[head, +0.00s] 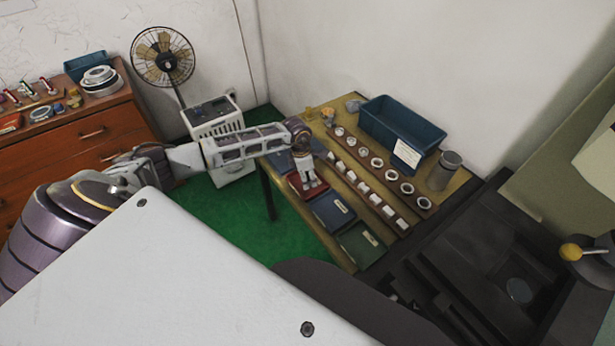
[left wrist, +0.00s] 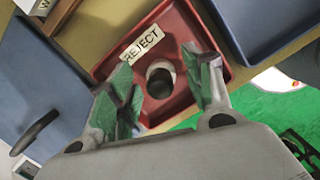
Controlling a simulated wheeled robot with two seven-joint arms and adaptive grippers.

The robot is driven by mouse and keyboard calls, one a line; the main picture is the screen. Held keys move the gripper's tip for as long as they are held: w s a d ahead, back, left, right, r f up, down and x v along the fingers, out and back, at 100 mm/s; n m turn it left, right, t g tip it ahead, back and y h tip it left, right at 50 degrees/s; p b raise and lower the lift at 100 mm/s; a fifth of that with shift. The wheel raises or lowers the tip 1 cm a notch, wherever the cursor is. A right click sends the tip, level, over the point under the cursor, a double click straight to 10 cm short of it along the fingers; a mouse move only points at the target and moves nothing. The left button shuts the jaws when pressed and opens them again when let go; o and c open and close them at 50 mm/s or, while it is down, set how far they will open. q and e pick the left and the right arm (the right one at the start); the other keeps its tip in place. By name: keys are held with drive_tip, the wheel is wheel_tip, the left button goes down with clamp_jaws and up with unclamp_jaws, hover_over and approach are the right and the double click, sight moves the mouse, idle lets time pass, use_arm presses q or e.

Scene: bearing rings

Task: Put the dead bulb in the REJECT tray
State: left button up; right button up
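The red REJECT tray (left wrist: 178,22) lies under my left gripper (left wrist: 158,72); its white REJECT label (left wrist: 141,47) shows in the left wrist view. A short, pale ring-like piece (left wrist: 160,75) with a dark opening sits in the tray, between the fingers as seen from the wrist. The fingers are apart, with green pads, and do not visibly grip it. In the head view the left gripper (head: 309,180) hangs over the red tray (head: 295,185). I cannot make out any bulb in either view. My right gripper is not in view.
A blue tray (head: 331,211) and a green tray (head: 362,245) stand along the table's front edge. Behind are two strips with several pale rings (head: 377,162), a blue crate (head: 425,131) and a grey cylinder (head: 444,171). A fan (head: 162,57) stands left of the table.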

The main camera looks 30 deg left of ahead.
sight(307, 174)
use_arm(q)
drive_tip(key=shift+r, duration=0.15)
drive_tip(key=r, duration=0.4)
drive_tip(key=shift+s+a, duration=0.2)
drive_tip(key=shift+a, duration=0.05)
wheel_tip(307, 174, up, 8)
drive_tip(key=shift+s+a, duration=0.4)
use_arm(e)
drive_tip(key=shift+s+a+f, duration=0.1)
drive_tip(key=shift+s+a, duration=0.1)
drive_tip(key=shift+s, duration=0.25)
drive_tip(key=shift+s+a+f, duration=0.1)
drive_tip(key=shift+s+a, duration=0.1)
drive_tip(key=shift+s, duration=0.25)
